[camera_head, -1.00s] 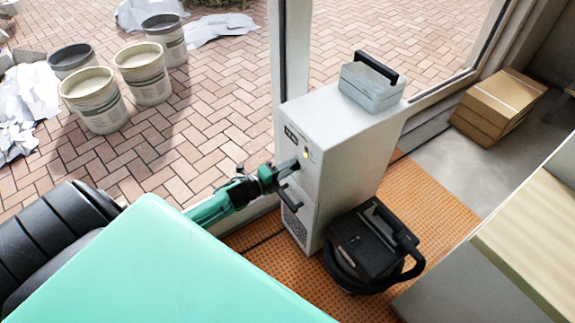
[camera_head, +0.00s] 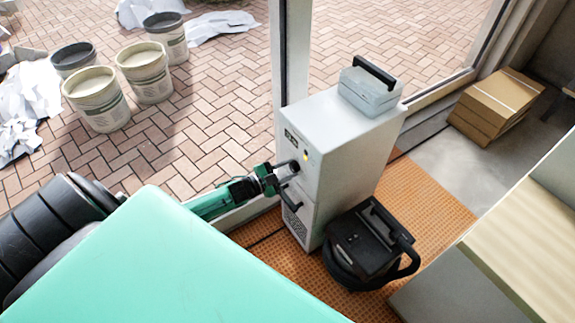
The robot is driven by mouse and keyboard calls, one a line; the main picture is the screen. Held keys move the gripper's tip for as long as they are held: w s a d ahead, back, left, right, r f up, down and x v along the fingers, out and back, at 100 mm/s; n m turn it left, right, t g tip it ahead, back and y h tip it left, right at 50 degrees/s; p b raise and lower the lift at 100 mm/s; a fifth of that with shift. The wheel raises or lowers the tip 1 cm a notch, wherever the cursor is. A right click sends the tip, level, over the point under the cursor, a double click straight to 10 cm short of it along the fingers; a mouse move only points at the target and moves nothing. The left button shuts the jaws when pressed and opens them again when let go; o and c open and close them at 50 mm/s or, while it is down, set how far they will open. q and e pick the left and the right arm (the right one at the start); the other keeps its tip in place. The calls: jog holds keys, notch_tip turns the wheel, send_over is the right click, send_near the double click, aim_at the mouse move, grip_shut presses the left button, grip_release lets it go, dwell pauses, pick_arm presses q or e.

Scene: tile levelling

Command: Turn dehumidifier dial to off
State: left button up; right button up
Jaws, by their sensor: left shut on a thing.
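The dehumidifier (camera_head: 345,150) is a tall pale grey box standing on an orange mat by the window frame. Its front panel has a dark display (camera_head: 291,137) and a small lit yellow light (camera_head: 306,156). My left gripper (camera_head: 289,168) reaches in from the left and is at the upper front panel, its jaws shut on the dial. The dial itself is mostly hidden by the jaws, so its pointing direction cannot be read. A dark handle (camera_head: 291,198) sits on the front just below the gripper. My right gripper is not in view.
A grey case (camera_head: 368,92) with a black handle lies on top of the dehumidifier. A black vacuum-like machine (camera_head: 368,245) stands close to its right. Cardboard boxes (camera_head: 497,105) are at the back right. Several buckets (camera_head: 97,98) stand outside on the paving.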

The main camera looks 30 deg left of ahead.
pick_arm(q)
jog(key=n, duration=0.4)
jog(key=shift+a+h, duration=0.1)
jog(key=shift+h, duration=0.2)
jog(key=n, duration=0.4)
jog(key=shift+f+n, duration=0.1)
jog(key=shift+n, duration=0.3)
jog(key=n, duration=0.2)
jog(key=shift+n, duration=0.3)
jog(key=n, duration=0.2)
jog(key=shift+n+b, duration=0.35)
jog(key=shift+n, duration=0.05)
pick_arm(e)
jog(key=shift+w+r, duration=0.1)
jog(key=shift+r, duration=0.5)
pick_arm(q)
jog(key=shift+n, duration=0.4)
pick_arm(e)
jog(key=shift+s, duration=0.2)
